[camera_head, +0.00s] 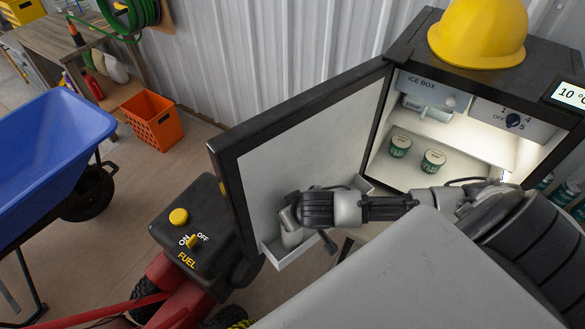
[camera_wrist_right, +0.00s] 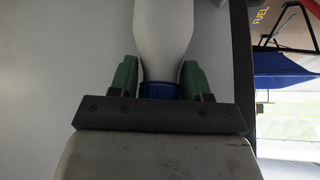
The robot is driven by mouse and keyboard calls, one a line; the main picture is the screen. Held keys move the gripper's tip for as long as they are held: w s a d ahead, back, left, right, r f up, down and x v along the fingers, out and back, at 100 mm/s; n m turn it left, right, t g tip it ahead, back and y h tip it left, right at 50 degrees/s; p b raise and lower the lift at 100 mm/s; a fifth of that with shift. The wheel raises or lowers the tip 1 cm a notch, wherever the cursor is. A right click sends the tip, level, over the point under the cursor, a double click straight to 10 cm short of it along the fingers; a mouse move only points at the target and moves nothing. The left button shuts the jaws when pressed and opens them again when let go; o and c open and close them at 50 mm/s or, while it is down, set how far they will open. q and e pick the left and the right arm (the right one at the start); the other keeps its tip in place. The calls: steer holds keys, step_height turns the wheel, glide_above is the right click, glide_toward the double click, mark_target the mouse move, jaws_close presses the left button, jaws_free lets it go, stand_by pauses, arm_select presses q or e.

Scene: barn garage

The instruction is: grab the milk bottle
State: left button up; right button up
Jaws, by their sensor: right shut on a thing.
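The milk bottle (camera_wrist_right: 163,35) is white with a blue cap, seen in the right wrist view. My right gripper (camera_wrist_right: 160,75) has its green fingers on both sides of the bottle, by the blue cap, and is shut on it. In the head view, my right arm reaches across to the door shelf (camera_head: 290,257) of the open fridge. The bottle (camera_head: 291,237) shows only partly there, at the shelf, and my wrist hides much of it. I cannot tell if it rests on the shelf. My left gripper is not in view.
The fridge door (camera_head: 290,150) stands wide open. Two green cups (camera_head: 432,161) sit inside the fridge; a yellow helmet (camera_head: 482,32) is on top. A red machine with a black fuel tank (camera_head: 196,232) stands left of the door. A blue wheelbarrow (camera_head: 50,140) and orange crate (camera_head: 153,122) are farther left.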

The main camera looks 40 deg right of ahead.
jaws_close()
steer(key=shift+r, duration=0.1)
